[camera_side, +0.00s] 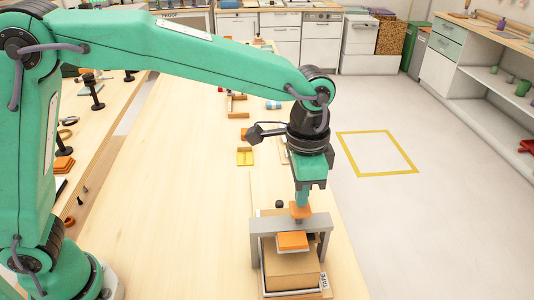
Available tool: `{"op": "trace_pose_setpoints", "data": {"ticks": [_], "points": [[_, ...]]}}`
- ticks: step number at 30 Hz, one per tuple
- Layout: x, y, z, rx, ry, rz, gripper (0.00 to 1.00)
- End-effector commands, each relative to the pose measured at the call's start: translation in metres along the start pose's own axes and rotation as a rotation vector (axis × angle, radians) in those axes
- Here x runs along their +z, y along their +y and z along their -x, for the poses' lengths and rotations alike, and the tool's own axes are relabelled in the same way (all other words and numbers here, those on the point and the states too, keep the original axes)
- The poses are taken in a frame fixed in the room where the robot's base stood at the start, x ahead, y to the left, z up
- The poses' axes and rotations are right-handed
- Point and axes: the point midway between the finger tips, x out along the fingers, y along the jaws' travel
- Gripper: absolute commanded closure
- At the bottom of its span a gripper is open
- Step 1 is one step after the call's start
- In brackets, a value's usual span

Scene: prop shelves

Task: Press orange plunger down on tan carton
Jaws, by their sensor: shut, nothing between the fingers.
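The tan carton (291,272) sits under a grey bridge-shaped frame (290,225) near the front right edge of the table. The orange plunger has a knob (300,209) above the frame's crossbar and an orange pad (292,241) below it. The pad is over the carton's top; whether it touches cannot be told. My gripper (302,200) points down and is shut and empty, with its tips at the plunger's knob. Contact between the tips and the knob looks likely but is hard to make out.
A yellow block (245,156) and several small wooden pieces lie farther back on the table. Orange stacked pieces (64,165) and dark clamps are at the left. The middle of the wooden table (190,180) is clear. The table's right edge runs close beside the frame.

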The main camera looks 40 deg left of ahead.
Motion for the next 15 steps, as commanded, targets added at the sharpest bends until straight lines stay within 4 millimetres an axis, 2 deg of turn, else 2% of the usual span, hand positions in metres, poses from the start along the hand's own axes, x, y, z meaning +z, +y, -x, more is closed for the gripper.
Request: {"op": "trace_pose_setpoints", "data": {"ticks": [15], "points": [[-0.0002, -0.0001, -0.0074, 0.0, 0.001, 0.0, 1.0]]}}
